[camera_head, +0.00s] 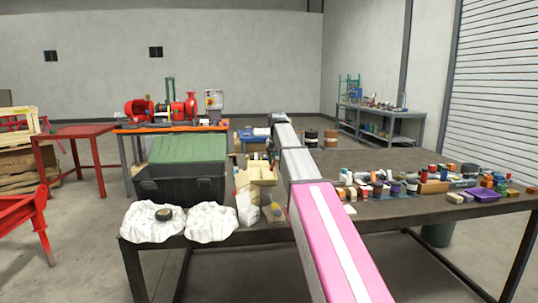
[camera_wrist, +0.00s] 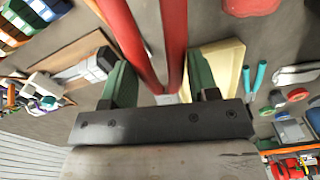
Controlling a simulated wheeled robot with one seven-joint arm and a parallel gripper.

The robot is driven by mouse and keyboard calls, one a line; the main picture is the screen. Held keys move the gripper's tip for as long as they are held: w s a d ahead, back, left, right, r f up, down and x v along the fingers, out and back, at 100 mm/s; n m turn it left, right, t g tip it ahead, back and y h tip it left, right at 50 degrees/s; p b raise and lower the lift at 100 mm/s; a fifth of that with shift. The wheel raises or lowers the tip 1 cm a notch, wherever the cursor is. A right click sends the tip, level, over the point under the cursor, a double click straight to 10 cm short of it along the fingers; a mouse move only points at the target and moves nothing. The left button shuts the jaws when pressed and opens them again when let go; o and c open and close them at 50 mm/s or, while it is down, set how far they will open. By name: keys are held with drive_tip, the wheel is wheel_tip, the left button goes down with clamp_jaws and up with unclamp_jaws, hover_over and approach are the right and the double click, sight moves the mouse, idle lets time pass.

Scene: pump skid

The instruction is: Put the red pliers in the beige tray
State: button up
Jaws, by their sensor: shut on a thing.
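The red pliers (camera_wrist: 174,40) show in the wrist view as two long red handles that run up out of the picture. My gripper (camera_wrist: 158,84) has green fingers on either side of the pliers and is shut on them. The beige tray (camera_wrist: 232,55) is partly hidden behind the right finger, and the pliers are beside it in this view. In the head view the beige tray (camera_head: 263,172) stands on the dark table, left of my arm. My gripper and the pliers cannot be made out clearly there.
A black crate with a green lid (camera_head: 187,148) and white cloth bags (camera_head: 210,222) are left of the tray. Many small bottles and boxes (camera_head: 380,187) crowd the table at right. Teal-handled pliers (camera_wrist: 254,77) lie beside the tray. The table's back right is clear.

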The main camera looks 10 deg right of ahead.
drive_tip(key=w+f+n, duration=0.1)
drive_tip(key=w+f, duration=0.1)
drive_tip(key=w, duration=1.1)
drive_tip(key=w+f+n, duration=0.1)
drive_tip(key=w+f, duration=0.1)
drive_tip(key=w, duration=1)
drive_tip(key=shift+w+a+f, duration=0.15)
drive_tip(key=shift+f, duration=1.3)
drive_tip(key=shift+w+a+f, duration=0.1)
drive_tip(key=shift+f, duration=1.35)
drive_tip(key=o, duration=0.9)
wheel_tip(320, 180, up, 11)
